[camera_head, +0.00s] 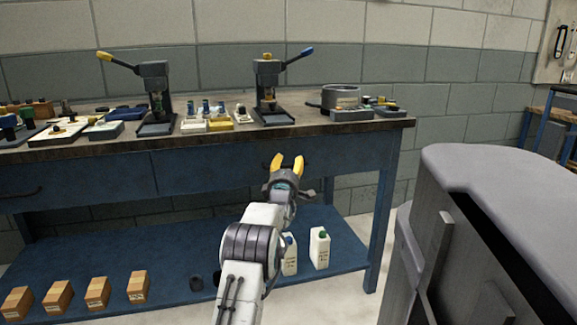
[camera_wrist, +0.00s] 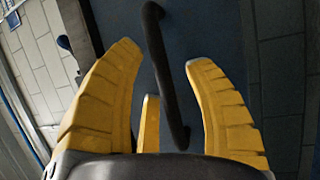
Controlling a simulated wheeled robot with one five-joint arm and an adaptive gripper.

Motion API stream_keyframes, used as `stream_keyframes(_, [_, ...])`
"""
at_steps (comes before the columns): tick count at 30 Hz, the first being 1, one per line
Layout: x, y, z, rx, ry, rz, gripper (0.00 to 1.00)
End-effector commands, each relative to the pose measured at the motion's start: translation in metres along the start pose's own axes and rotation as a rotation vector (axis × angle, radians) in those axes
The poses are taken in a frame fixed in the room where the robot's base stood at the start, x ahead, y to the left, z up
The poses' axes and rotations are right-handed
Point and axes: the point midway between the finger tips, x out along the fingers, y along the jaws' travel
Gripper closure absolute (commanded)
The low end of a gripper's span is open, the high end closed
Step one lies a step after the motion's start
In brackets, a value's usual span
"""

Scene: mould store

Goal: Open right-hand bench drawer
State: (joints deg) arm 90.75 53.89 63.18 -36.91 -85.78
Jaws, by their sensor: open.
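The right-hand bench drawer (camera_head: 215,170) is a dark blue front under the bench top, and it looks flush with the bench frame. Its dark bar handle (camera_wrist: 165,75) shows in the wrist view against the blue drawer front (camera_wrist: 209,30). In the head view that handle is hidden behind my gripper (camera_head: 288,161). My gripper also shows in the wrist view (camera_wrist: 165,55), with its yellow fingers open. The handle lies between the fingers in the picture, with a visible gap to each. I cannot tell how deep it sits between them.
The wooden bench top (camera_head: 215,133) holds two lever presses (camera_head: 155,95) (camera_head: 268,90), trays and a round pot (camera_head: 340,96). The lower shelf (camera_head: 185,255) holds small boxes and white bottles (camera_head: 319,248). A large grey body (camera_head: 500,190) fills the right foreground.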

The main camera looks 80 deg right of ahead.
Motion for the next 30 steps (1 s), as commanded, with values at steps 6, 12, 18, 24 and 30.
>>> stream_keyframes(6, [0.0000,-0.0001,0.0000,0.000,0.000,0.000,0.50])
stream_keyframes(12, [-0.0001,-0.0001,0.0000,0.000,0.000,0.000,0.68])
stream_keyframes(18, [-0.0001,0.0001,0.0000,0.000,0.000,0.000,0.85])
stream_keyframes(24, [-0.0001,-0.0001,-0.0001,0.000,0.000,0.000,1.00])
stream_keyframes(30, [-0.0001,-0.0002,-0.0003,0.001,0.000,-0.001,1.00])
